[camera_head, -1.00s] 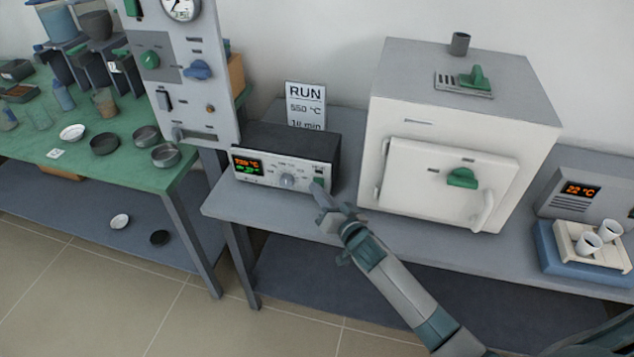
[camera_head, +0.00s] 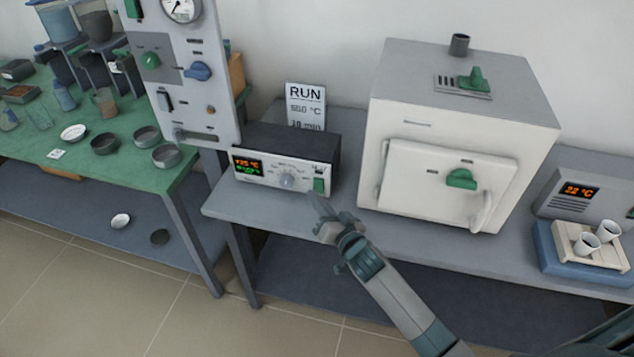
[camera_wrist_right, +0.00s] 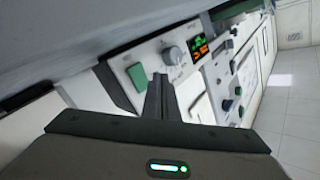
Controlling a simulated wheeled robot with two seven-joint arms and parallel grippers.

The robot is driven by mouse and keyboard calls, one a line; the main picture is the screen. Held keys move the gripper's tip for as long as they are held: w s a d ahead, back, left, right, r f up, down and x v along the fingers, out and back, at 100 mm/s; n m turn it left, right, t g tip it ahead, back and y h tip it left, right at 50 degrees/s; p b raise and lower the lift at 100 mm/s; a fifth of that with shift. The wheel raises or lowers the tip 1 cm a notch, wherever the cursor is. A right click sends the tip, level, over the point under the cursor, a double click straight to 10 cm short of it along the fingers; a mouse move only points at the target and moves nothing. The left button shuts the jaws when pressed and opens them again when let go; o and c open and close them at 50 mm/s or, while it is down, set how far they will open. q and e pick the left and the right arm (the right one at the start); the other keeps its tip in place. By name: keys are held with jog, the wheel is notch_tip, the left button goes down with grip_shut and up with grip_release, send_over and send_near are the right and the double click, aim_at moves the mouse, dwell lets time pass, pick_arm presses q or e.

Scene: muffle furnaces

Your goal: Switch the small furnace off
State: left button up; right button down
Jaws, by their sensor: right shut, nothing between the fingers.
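The white furnace (camera_head: 455,125) stands on the grey bench with its door shut and a green knob on the door. Left of it is a control box (camera_head: 287,158) with a lit display (camera_head: 247,166), a grey dial (camera_head: 287,181) and a green rocker switch (camera_head: 319,186) at its right end. The switch also shows in the right wrist view (camera_wrist_right: 137,77). My right gripper (camera_head: 316,200) is shut and empty, its tips just in front of and below the switch, apparently not touching it. I cannot tell the switch's position. My left gripper is out of view.
A RUN sign (camera_head: 306,104) stands behind the control box. A tall panel (camera_head: 185,70) with knobs and a gauge stands to the left. At right are a second display unit (camera_head: 582,190) and a tray with two white cups (camera_head: 586,243).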

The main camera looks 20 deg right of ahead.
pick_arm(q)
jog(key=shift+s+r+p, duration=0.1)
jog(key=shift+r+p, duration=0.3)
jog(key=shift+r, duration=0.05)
pick_arm(e)
jog(key=shift+s+a+f, duration=0.1)
jog(key=shift+s+a, duration=0.5)
jog(key=shift+s, duration=0.25)
jog(key=shift+s+a+f, duration=0.1)
jog(key=shift+s+a, duration=0.45)
jog(key=shift+s, duration=0.25)
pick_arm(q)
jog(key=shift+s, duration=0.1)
pick_arm(e)
jog(key=shift+f, duration=0.1)
